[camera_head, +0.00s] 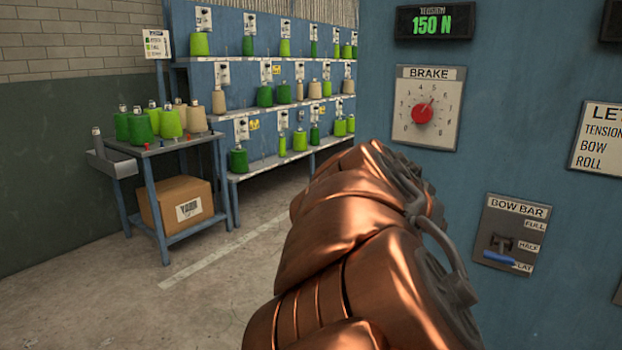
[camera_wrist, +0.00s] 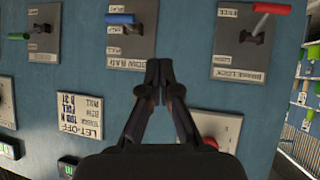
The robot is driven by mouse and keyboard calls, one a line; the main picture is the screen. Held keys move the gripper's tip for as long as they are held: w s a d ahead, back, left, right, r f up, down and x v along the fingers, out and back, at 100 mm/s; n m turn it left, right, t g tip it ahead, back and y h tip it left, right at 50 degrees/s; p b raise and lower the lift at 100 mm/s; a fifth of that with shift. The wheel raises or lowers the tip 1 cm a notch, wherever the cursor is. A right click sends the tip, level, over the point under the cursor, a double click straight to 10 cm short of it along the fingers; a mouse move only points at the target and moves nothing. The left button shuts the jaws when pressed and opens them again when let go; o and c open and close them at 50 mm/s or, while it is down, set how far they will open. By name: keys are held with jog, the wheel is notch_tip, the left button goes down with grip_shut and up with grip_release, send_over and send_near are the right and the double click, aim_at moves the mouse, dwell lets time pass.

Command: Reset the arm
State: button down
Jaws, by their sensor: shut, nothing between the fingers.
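My gripper (camera_wrist: 158,70) shows in the wrist view with its two dark fingertips together and nothing between them. It is in front of the blue machine panel (camera_wrist: 185,65); I cannot tell how far from it. In the head view my copper-coloured arm reaches up from the bottom toward the panel, and the gripper is hidden. The wrist picture is upside down. Above the fingertips in it is the bow bar plate with a blue-handled lever (camera_wrist: 120,18). In the head view the bow bar lever (camera_head: 499,259) is at lower right, near FLAT.
The brake dial (camera_head: 422,113) and a 150 N display (camera_head: 432,22) are on the panel. A red-handled lever (camera_wrist: 272,9) and a green-handled lever (camera_wrist: 18,36) flank the bow bar. A cart (camera_head: 160,150) and shelves (camera_head: 262,163) with yarn cones stand left. Floor between is clear.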

jog(key=s+d+r+n+g+y+p, duration=0.25)
jog(key=s+g+y+p, duration=0.2)
jog(key=s+p, duration=0.9)
jog(key=s+a+n+g+y+p, duration=0.2)
jog(key=s+p, duration=0.3)
jog(key=s, duration=0.4)
jog(key=s+a+n+g+y+p, duration=0.2)
jog(key=s+a+p, duration=0.3)
jog(key=s, duration=0.4)
jog(key=shift+s+r+n+g, duration=0.2)
jog(key=shift+s+n+g, duration=0.2)
jog(key=shift+n, duration=0.45)
